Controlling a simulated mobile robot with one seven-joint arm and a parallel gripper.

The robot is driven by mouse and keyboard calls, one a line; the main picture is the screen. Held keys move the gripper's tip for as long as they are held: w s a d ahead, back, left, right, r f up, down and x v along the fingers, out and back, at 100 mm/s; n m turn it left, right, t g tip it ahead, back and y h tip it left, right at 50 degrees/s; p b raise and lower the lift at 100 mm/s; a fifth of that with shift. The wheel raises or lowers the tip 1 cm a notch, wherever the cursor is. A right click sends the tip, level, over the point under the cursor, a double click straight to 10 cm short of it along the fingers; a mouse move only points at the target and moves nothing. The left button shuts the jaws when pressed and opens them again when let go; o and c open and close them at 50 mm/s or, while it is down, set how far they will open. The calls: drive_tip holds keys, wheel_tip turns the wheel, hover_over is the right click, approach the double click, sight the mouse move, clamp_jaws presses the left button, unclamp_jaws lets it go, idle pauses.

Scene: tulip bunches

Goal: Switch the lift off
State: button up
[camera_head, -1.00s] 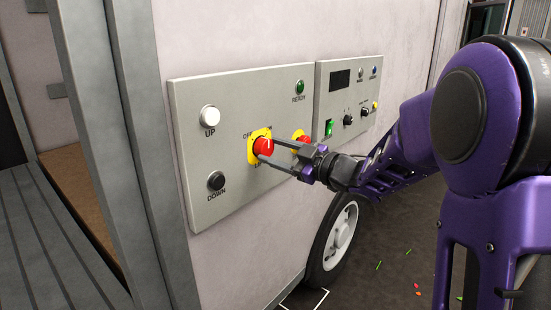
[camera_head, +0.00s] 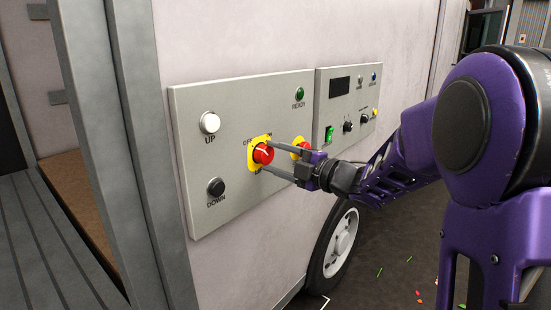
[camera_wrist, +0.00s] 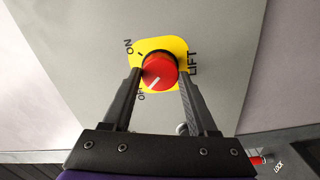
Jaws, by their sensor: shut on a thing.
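The lift switch is a red round knob (camera_head: 263,153) on a yellow plate (camera_wrist: 174,45) on the grey wall panel. The wrist view shows the knob close up (camera_wrist: 158,69), with ON at upper left, OFF at lower left and LIFT at right. Its white mark points down-left, roughly towards OFF. My gripper (camera_head: 268,154) reaches it from the right. In the wrist view its two dark fingers (camera_wrist: 160,73) stand on either side of the knob, shut on it. Part of the lettering is hidden in the head view.
The same panel has a white UP button (camera_head: 210,122), a black DOWN button (camera_head: 216,186) and a green READY light (camera_head: 299,94). A second red knob (camera_head: 300,147) sits close behind my fingers. A second control panel (camera_head: 348,100) is to the right.

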drive_tip(key=shift+n, duration=0.4)
drive_tip(key=o, duration=1.4)
drive_tip(key=shift+d, duration=0.1)
drive_tip(key=v, duration=1.7)
drive_tip(key=shift+s+d, duration=0.1)
drive_tip(key=shift+s, duration=0.1)
